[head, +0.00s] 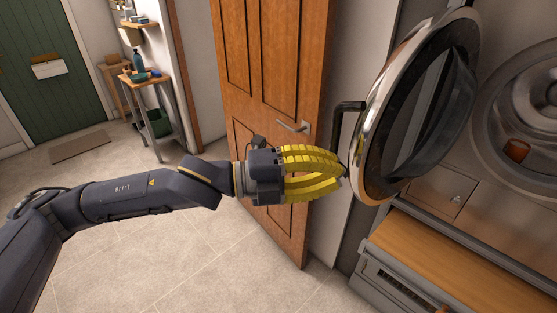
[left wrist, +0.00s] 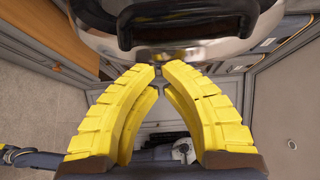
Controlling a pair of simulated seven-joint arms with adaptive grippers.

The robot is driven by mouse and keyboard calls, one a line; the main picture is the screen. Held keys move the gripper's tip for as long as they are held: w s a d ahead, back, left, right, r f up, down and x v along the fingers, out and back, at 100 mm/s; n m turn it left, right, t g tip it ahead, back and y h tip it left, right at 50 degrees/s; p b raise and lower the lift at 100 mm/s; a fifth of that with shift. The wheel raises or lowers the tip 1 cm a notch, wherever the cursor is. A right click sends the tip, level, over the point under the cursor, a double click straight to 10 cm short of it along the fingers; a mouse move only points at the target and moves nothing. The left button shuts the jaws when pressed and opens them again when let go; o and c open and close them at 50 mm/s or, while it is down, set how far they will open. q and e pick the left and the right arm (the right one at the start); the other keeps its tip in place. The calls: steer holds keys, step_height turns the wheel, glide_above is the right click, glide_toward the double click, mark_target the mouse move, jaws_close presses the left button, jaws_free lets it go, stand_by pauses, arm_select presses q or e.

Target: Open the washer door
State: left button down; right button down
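The washer door (head: 418,105) is round, with a chrome rim and dark glass. It stands swung out from the washer's round opening (head: 490,115). A black bar handle (head: 345,112) sticks out from its left edge; in the left wrist view, a dark handle (left wrist: 190,22) spans the top of the picture. My left gripper (head: 343,172) has yellow segmented fingers, also seen in the left wrist view (left wrist: 159,72). Its tips nearly meet, with nothing visible held between them. They are beside the door's lower left rim, below the handle; contact is unclear. My right gripper is out of view.
A brown-orange item (head: 516,150) shows inside the drum. A wooden-topped bench (head: 450,255) juts out below the washer. A wooden room door (head: 265,90) stands behind my left gripper. The tiled floor (head: 190,265) is clear at the lower left.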

arm_select(q)
steer(key=w+a, duration=0.3)
steer(key=a, duration=0.6)
steer(key=shift+a, duration=0.25)
